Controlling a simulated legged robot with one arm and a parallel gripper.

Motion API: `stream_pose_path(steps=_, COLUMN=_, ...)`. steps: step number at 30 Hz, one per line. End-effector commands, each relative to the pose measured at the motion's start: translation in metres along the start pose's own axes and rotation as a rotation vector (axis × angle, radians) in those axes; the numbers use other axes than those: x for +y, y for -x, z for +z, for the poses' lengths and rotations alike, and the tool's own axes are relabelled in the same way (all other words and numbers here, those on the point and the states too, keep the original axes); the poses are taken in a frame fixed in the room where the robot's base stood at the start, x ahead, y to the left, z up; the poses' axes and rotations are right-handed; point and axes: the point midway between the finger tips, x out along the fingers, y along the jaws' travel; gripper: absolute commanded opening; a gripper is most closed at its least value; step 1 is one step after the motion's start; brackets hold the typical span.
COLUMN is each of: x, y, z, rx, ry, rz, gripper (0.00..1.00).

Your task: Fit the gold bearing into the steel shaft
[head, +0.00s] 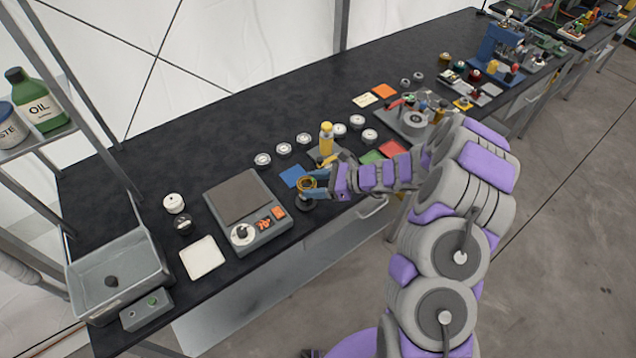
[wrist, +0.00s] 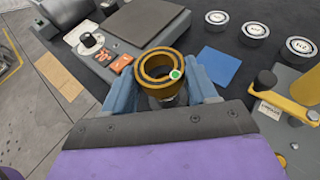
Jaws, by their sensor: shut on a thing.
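The gold bearing (wrist: 142,79) is a thick ring with a green dot on its rim. It also shows in the head view (head: 307,179) at the table's front edge. My gripper (wrist: 161,88) is shut on it, with one blue finger at each side; in the head view my gripper (head: 308,186) points left. A dark round base (head: 304,204) with grey metal sits directly below the bearing and seems to be the steel shaft's stand. The bearing and my fingers hide most of the shaft. I cannot tell whether the bearing is around it or above it.
A grey scale (head: 271,228) with a dial stands just left of my gripper. A blue square (head: 294,175) lies behind it. Several white-topped discs (head: 284,149) and a yellow-handled press (head: 326,140) stand further back. A grey bin (head: 119,268) is at the left end.

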Motion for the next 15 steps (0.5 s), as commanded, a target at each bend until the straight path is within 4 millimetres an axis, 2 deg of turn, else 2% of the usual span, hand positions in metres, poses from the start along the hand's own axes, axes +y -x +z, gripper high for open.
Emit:
stream_pose_path(steps=8, x=-0.002, y=0.0067, z=-0.0023, rx=-0.005, ry=-0.002, rz=-0.002, gripper=0.23)
stream_pose_path(steps=15, x=0.0002, y=-0.0018, z=0.0007, rx=0.002, ry=0.001, rz=-0.001, gripper=0.23)
